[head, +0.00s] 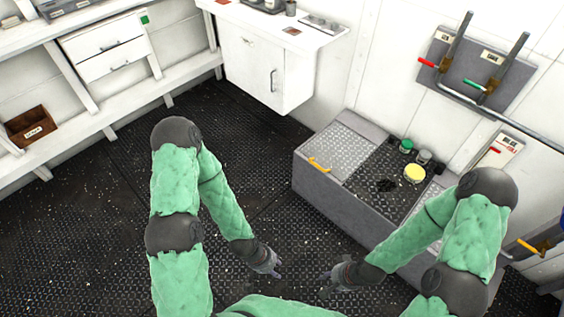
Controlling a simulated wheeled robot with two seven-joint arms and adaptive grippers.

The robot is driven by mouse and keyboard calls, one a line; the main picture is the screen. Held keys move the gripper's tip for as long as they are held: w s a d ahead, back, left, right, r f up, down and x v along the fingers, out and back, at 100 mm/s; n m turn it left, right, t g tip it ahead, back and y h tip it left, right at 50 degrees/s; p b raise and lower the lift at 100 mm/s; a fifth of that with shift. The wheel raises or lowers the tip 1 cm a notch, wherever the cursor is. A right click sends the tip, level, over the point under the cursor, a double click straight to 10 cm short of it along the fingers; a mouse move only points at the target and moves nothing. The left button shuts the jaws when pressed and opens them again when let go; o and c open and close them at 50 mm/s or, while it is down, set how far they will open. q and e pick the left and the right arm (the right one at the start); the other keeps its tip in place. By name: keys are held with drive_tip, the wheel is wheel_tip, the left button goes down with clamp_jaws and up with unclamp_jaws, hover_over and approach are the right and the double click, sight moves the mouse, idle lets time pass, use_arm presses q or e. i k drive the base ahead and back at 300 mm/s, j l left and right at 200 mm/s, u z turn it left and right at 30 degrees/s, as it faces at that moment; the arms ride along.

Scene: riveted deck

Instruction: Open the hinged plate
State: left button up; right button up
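A light grey tread plate (334,149) with a yellow handle (320,164) lies flat on top of the left part of a long grey box, and looks closed. I take it to be the hinged plate; its hinge cannot be made out. My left gripper (277,268) is low over the dark deck, left of the box's front and well short of the handle. My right gripper (326,283) is also low, in front of the box. Both look open and empty, their fingertips small and apart. Neither touches the plate.
On the box's dark middle (372,171) stand a yellow-lidded jar (414,174), a green-lidded jar (406,146), a grey jar (424,157) and a dark heap (387,185). A white cabinet (265,68) stands behind. Wall levers (455,45) are at the upper right. The deck at left is clear.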

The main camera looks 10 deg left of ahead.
sight(337, 150)
drive_tip(key=i+l, duration=0.1)
drive_tip(key=i, duration=0.5)
drive_tip(key=i+u, duration=0.15)
drive_tip(key=i, duration=0.45)
